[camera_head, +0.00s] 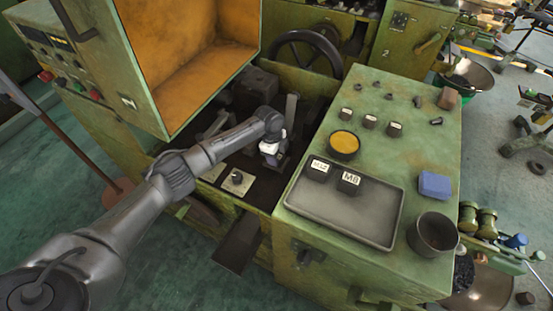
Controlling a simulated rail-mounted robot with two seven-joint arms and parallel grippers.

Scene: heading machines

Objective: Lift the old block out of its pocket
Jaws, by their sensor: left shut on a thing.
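My left arm reaches in from the left to the open well of the green heading machine (150,125). My left gripper (272,160) points down into the well and is shut on the old block, which is mostly hidden by the fingers and the dark surroundings. I cannot tell whether the block is still seated in its pocket or raised. Two dark blocks with white labels, one (318,170) hard to read and one reading M8 (349,183), stand at the back of the grey tray (335,217). My right gripper is not in view.
The raised hood (190,60) with an orange inside stands left of the well. A handwheel (306,52) is behind it. On the green top are a yellow-topped round tin (344,144), small labelled pieces, a blue block (434,185) and a dark cup (433,234).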

